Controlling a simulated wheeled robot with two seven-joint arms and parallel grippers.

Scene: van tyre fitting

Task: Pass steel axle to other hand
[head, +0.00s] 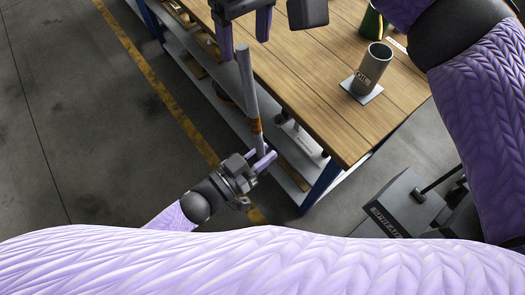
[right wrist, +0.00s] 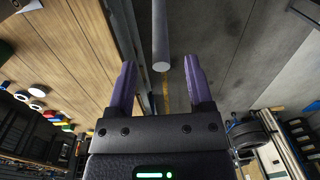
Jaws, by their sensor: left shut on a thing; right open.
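The steel axle (head: 248,85) is a grey rod with a brownish band near its lower part. It stands roughly upright beside the bench edge. My left gripper (head: 262,158) is shut on its lower end. My right gripper (head: 244,48) is open above, its purple fingers on either side of the axle's upper end. In the right wrist view the axle (right wrist: 161,35) comes in from the top, its round end between the open fingertips (right wrist: 160,64). Gaps show on both sides, so the right fingers do not touch it there.
The wooden workbench (head: 325,75) lies right of the axle, with a grey cup (head: 372,68) on a pale square and a green container (head: 372,24) behind it. A lower shelf (head: 200,68) runs beneath. Open floor (head: 95,130) with a yellow line lies to the left.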

